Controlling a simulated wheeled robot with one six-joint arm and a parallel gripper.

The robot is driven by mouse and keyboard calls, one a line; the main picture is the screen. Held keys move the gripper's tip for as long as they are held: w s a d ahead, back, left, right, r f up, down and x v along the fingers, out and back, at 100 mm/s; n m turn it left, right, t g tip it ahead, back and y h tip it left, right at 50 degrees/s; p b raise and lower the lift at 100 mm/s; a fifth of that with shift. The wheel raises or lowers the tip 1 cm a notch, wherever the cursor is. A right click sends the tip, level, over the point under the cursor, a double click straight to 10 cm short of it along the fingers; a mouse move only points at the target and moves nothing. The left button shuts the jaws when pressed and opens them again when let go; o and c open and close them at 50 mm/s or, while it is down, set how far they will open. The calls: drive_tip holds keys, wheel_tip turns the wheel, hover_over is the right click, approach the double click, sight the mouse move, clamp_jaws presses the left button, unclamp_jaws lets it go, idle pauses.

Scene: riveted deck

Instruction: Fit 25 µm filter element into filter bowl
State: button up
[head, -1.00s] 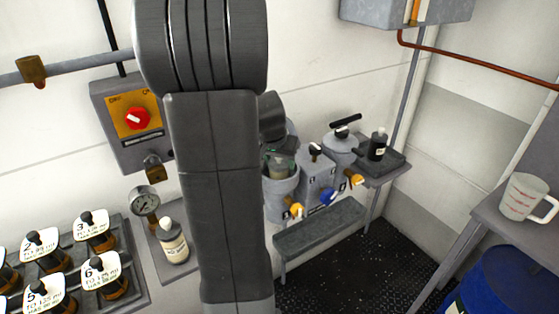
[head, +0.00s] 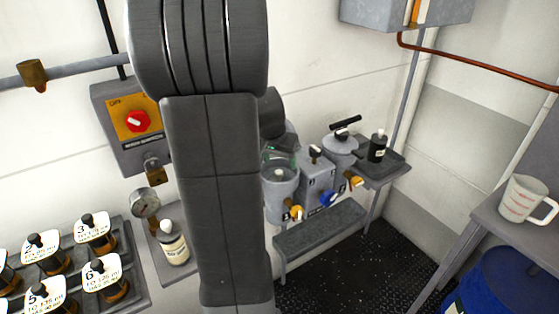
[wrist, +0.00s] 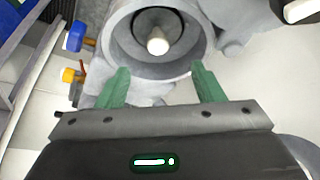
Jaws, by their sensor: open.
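The grey filter bowl (head: 281,207) stands at the left end of the unit by the wall in the head view. In the wrist view the bowl (wrist: 120,32) is open at the top. A pale round-ended knob or post (wrist: 157,43) shows at its middle, inside a dark ring. This looks like the filter element seated in the bowl, but its 25 µm marking cannot be read. My gripper (wrist: 160,70) has its green fingers apart, with nothing between them, just off the bowl's rim. In the head view my gripper (head: 281,156) is just above the bowl, partly hidden by my arm.
Blue (head: 328,198) and yellow (head: 356,182) valve handles project in front of the unit, above a grey trough (head: 320,230). Labelled bottles fill a rack (head: 135,262) at the left.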

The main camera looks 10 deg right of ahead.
drive_tip(key=v, duration=1.1)
drive_tip(key=shift+s, duration=0.15)
drive_tip(key=shift+f, duration=0.15)
drive_tip(key=x, duration=1.2)
drive_tip(key=shift+f, duration=0.35)
drive_tip(key=shift+f+b, duration=0.4)
drive_tip(key=shift+b, duration=0.4)
drive_tip(key=shift+r+p, duration=0.4)
drive_tip(key=shift+p, duration=0.05)
drive_tip(key=shift+f, duration=0.15)
